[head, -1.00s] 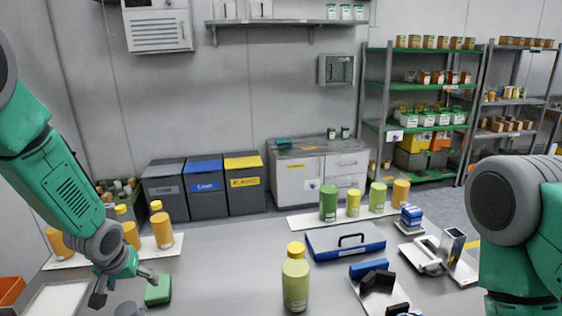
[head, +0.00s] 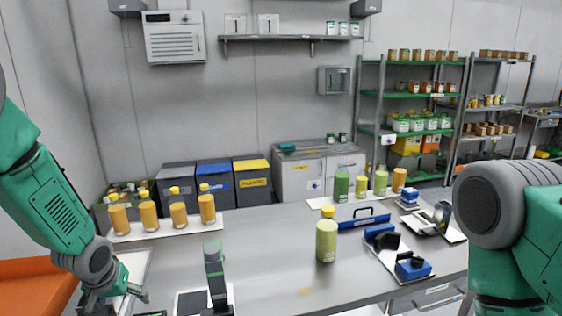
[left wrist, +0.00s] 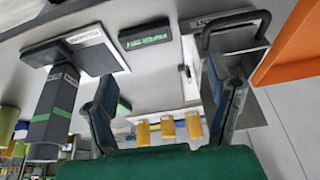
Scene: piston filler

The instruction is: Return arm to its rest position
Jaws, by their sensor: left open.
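My left arm (head: 52,205) is green and grey and comes in from the left in the head view. My left gripper (head: 118,297) is low at the left, over the near left part of the bench, beside a white tray (head: 137,262). In the left wrist view, its two dark blue fingers stand wide apart (left wrist: 162,105), with nothing between them in their grip. My right arm (head: 505,235) shows as a green and grey link at the right edge of the head view. My right gripper is out of view.
An orange bin (head: 32,284) is left of my left gripper. A dark upright device with a green band (head: 216,276) stands to its right. Several orange bottles (head: 179,215) stand behind. A green bottle (head: 326,241) stands mid-bench. Bare bench (head: 270,265) lies between.

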